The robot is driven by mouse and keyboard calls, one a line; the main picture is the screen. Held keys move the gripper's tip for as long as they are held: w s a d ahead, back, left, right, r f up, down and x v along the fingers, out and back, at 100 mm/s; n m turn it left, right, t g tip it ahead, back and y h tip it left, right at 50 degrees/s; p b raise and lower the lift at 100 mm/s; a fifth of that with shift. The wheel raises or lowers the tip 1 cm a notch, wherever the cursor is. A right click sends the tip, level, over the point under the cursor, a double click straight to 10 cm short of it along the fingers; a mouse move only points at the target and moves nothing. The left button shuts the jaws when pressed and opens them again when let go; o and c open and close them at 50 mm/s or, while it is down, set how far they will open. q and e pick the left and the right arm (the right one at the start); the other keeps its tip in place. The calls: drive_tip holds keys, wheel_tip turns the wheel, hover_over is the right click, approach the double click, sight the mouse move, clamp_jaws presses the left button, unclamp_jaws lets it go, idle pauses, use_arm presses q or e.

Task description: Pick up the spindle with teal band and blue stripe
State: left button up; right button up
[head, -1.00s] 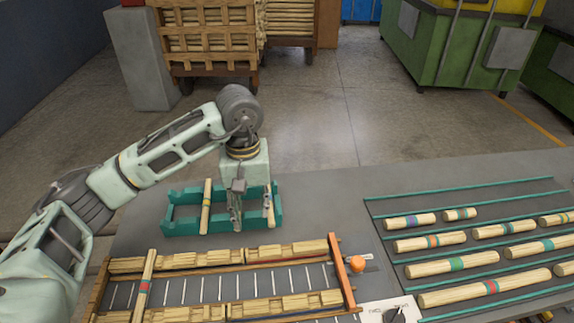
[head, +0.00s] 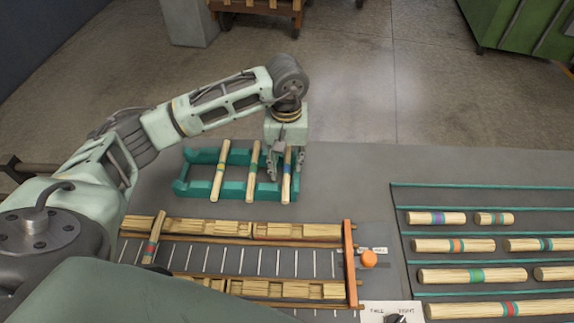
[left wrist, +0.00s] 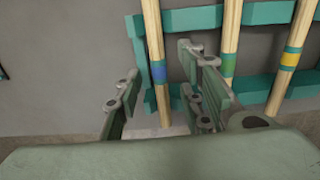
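The spindle with teal band and blue stripe (head: 286,183) stands rightmost of three in the teal rack (head: 234,191). It also shows in the left wrist view (left wrist: 158,72), teal above blue. My left gripper (head: 286,166) is open over it, one finger on each side. In the left wrist view the fingers (left wrist: 162,95) stand apart from the spindle with gaps on both sides. The middle spindle (head: 253,182) and the left spindle (head: 219,181), with teal and yellow bands, are in the same rack. My right gripper is not in view.
A wooden frame with slots (head: 347,262) lies in front, with a red-banded spindle (head: 152,243) across its left end. An orange knob (head: 369,260) is beside it. Several banded spindles lie between teal rails (head: 480,187) at right. The grey table behind these rails is clear.

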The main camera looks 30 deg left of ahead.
use_arm(q)
drive_tip(key=shift+f, duration=0.65)
drive_tip(key=shift+d, duration=0.1)
clamp_jaws()
drive_tip(key=shift+r, duration=0.1)
